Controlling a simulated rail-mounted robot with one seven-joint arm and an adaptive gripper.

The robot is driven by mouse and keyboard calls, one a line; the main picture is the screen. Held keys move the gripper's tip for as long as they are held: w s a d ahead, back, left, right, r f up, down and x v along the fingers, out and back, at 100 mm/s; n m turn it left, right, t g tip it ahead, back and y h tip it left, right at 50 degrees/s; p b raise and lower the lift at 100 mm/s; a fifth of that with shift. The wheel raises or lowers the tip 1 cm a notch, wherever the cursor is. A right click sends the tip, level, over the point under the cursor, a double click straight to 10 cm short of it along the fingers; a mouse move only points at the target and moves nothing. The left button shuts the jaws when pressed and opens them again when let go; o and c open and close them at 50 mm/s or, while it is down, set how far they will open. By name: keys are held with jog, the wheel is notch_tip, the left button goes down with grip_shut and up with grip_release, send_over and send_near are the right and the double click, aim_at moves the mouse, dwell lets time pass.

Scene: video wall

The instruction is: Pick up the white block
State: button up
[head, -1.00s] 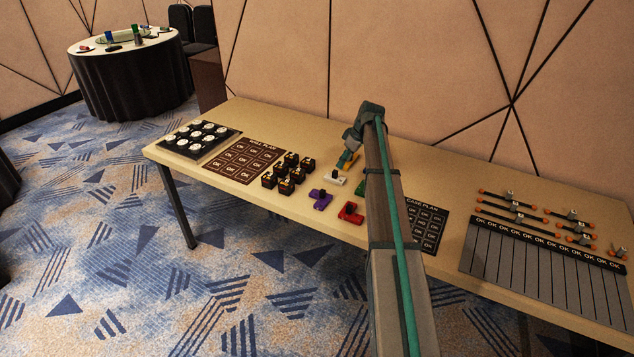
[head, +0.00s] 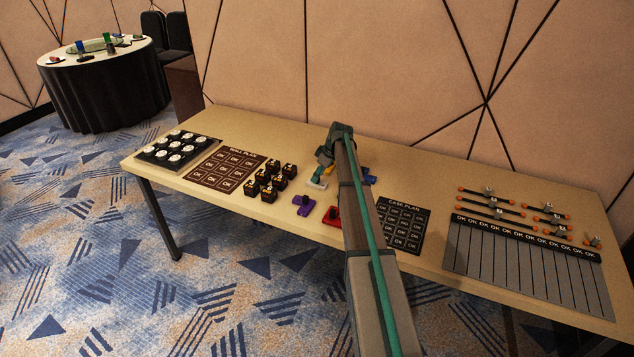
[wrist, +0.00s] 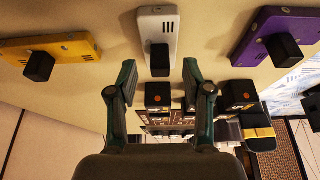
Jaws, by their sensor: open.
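The white block (head: 316,184) lies on the table among other coloured blocks, partly covered by my gripper in the head view. In the wrist view the white block (wrist: 158,22) is at top centre, with a black knob (wrist: 160,58) standing up from it. My gripper (wrist: 158,72) is open and empty, its two fingers to the left and right of the knob in the picture. Whether the fingertips reach down to the knob's height I cannot tell. In the head view my gripper (head: 321,174) is right over the white block.
A yellow block (wrist: 70,48) lies to the left and a purple block (wrist: 268,32) to the right in the wrist view. A red block (head: 331,218), black cubes (head: 265,178) and a case plan board (head: 402,225) are nearby. The table's back strip (head: 255,123) is clear.

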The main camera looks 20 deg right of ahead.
jog(key=shift+x, duration=0.85)
grip_shut()
jog(key=shift+r, duration=0.2)
